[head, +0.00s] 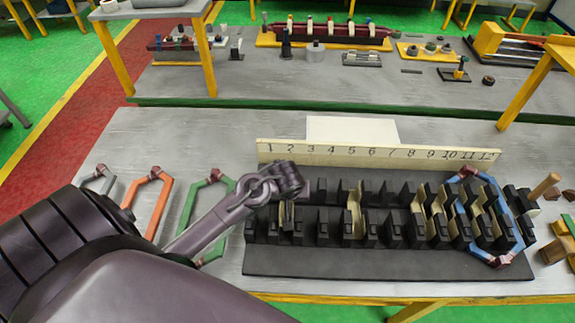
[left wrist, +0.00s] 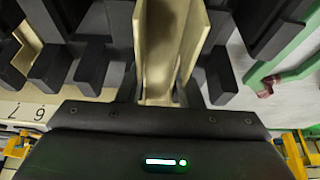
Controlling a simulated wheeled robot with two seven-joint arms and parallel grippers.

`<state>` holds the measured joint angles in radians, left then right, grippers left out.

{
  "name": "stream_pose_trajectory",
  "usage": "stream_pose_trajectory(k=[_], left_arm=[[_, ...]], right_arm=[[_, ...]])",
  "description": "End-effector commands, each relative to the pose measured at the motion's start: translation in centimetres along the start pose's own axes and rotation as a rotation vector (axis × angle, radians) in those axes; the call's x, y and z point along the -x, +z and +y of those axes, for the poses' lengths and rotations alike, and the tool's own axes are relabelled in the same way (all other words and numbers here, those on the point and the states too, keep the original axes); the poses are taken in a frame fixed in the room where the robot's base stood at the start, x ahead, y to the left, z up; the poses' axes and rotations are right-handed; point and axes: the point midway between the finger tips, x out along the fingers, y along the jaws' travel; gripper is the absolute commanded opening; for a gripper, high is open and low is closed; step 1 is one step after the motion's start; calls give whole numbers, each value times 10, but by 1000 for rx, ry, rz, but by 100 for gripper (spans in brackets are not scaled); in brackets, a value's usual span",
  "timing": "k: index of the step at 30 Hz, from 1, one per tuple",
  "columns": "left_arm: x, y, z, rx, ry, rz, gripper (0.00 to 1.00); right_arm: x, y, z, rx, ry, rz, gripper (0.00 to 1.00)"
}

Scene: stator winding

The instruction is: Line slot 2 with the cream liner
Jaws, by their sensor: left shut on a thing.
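The black slotted stator block (head: 390,262) lies on the table in front of a cream strip numbered 1 to 12 (head: 380,153). My left gripper (head: 288,182) is over its left end, near number 2, and is shut on a cream liner (head: 286,214). The liner shows between black teeth below the gripper; I cannot tell how deep it sits. In the left wrist view the liner (left wrist: 172,45) is an open channel, its near end at the gripper. Other cream liners stand in slots near the middle (head: 355,205) and right. My right gripper is not in view.
A blue coil (head: 500,205) sits in the right-hand slots. Green (head: 186,205), orange (head: 160,204) and grey coils lie left of the block, partly behind my arm. A white box (head: 350,128) stands behind the number strip. A wooden-handled tool (head: 543,186) is at the right.

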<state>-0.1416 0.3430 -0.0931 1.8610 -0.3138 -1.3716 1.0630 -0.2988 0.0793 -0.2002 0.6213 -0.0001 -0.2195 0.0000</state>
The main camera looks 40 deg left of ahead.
Motion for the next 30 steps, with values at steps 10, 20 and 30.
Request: stream_pose_trajectory(k=[10,20,30], left_arm=[[-11,5,0,1,0,0,20],[-20,9,0,0,0,0,20],[-29,12,0,1,0,0,20]], right_arm=[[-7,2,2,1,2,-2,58],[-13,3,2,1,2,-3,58],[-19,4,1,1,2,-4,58]])
